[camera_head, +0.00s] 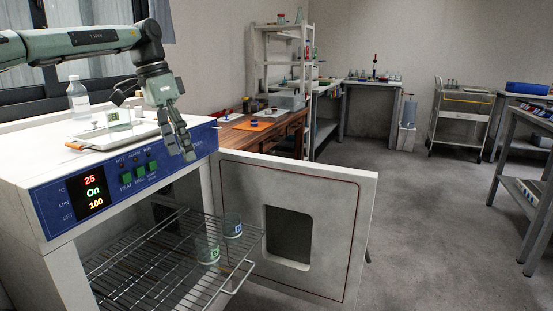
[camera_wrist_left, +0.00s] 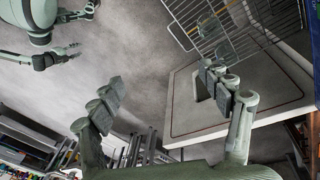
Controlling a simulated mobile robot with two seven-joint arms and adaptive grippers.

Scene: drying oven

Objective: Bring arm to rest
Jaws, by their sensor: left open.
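My left arm (camera_head: 75,42) reaches in from the left above the drying oven (camera_head: 120,165). Its gripper (camera_head: 184,148) hangs fingers down in front of the oven's blue panel, empty. In the left wrist view the two fingers (camera_wrist_left: 165,92) are spread wide with nothing between them. The oven door (camera_head: 330,225) stands open to the right. The wire rack (camera_head: 150,275) is out of the chamber and carries two labelled glass beakers, one (camera_head: 207,252) nearer and one (camera_head: 232,227) farther. What seems to be my right gripper (camera_wrist_left: 62,53) shows small in the left wrist view.
A wooden bench (camera_head: 265,135) and a white shelf (camera_head: 283,60) stand behind. The floor (camera_head: 430,220) to the right of the door is open.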

